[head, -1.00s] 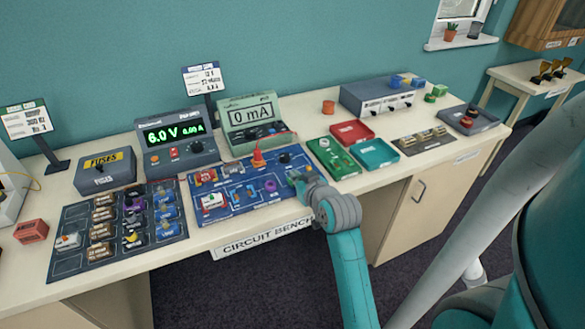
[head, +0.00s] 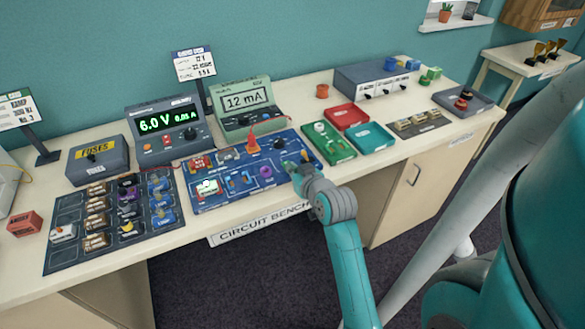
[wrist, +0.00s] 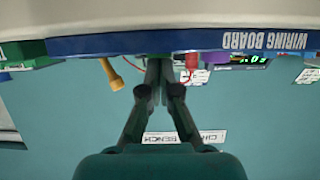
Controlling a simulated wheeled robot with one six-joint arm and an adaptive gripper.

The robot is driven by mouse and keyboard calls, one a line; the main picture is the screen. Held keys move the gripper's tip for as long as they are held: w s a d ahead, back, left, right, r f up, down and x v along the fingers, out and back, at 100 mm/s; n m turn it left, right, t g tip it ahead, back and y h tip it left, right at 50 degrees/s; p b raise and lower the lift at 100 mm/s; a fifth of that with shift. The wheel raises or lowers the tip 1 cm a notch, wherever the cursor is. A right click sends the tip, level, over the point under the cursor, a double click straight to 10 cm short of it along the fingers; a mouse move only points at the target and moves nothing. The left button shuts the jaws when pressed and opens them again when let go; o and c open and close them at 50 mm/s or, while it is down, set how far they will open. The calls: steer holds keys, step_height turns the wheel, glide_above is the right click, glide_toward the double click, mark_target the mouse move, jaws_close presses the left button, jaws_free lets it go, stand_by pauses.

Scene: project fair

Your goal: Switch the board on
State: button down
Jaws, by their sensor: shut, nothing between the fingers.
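The blue wiring board (head: 215,199) lies on the bench with small parts and red wires on it. It shows edge-on and upside down in the wrist view (wrist: 215,42). My gripper (head: 293,166) is at the board's right end, beside a dark round part (head: 280,144). Its fingers (wrist: 159,68) are shut and empty, tips close to the board's edge; the tips hide what is under them. The green meter (head: 244,103) reads 12 mA. The grey power supply (head: 165,127) shows 6.0 V and a small current.
A dark parts tray (head: 62,212) and a fuses box (head: 97,160) are to the left. Green (head: 330,150), red (head: 347,117) and teal (head: 371,138) trays lie right of the board.

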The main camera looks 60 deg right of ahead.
steer(key=shift+r, duration=0.75)
steer(key=shift+r, duration=0.1)
